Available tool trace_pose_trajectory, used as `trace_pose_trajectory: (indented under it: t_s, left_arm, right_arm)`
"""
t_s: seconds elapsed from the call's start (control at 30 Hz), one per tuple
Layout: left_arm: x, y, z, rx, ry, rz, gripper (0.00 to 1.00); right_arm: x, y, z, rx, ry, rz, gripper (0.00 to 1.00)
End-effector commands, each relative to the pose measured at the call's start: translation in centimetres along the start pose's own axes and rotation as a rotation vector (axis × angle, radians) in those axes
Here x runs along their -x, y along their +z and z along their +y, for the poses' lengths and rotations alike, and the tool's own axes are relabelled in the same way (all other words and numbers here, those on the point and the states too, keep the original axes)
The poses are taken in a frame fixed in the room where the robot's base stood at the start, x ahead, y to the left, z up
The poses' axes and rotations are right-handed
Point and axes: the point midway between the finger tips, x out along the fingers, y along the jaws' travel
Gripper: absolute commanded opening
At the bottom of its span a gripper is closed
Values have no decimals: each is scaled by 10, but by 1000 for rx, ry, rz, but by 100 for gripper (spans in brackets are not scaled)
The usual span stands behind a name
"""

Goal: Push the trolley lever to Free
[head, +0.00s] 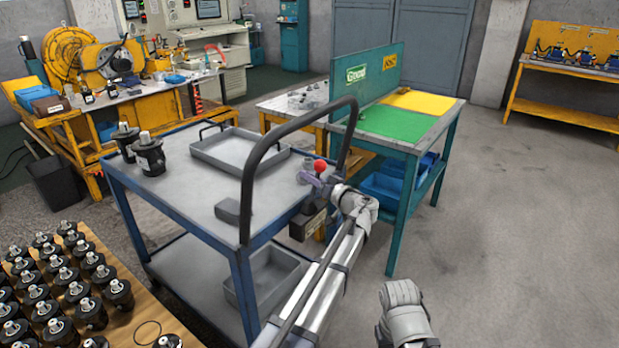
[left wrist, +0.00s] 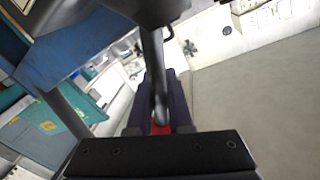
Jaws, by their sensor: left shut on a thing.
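The trolley (head: 190,192) is a grey-topped, blue-framed cart with a dark curved push handle (head: 250,165). The trolley lever, with a red ball knob (head: 320,165), stands by the handle at the cart's right side. A dark box with a small label (head: 308,224) sits below it; the label is too small to read. My left gripper (head: 316,180) is shut on the lever just below the knob. In the left wrist view, the purple-grey fingers (left wrist: 161,92) close around the dark lever rod, and some red of the knob (left wrist: 160,129) shows. My right gripper is out of view.
On the trolley are a grey tray (head: 238,152) and two black motors (head: 148,155). A teal table with a green mat (head: 397,122) stands close behind. A wooden table with several motors (head: 140,318) is at lower left. The floor at right is clear.

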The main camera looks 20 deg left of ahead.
Motion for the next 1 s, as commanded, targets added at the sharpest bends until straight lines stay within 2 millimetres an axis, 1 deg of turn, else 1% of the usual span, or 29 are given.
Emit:
trace_pose_trajectory:
  t_s: [0.87, 1.0]
  left_arm:
    - [0, 0, 0, 3, 0, 1, 0]
    - [1, 0, -3, 31, -2, 6, 0]
  right_arm:
    - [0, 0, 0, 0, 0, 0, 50]
    - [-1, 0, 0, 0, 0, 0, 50]
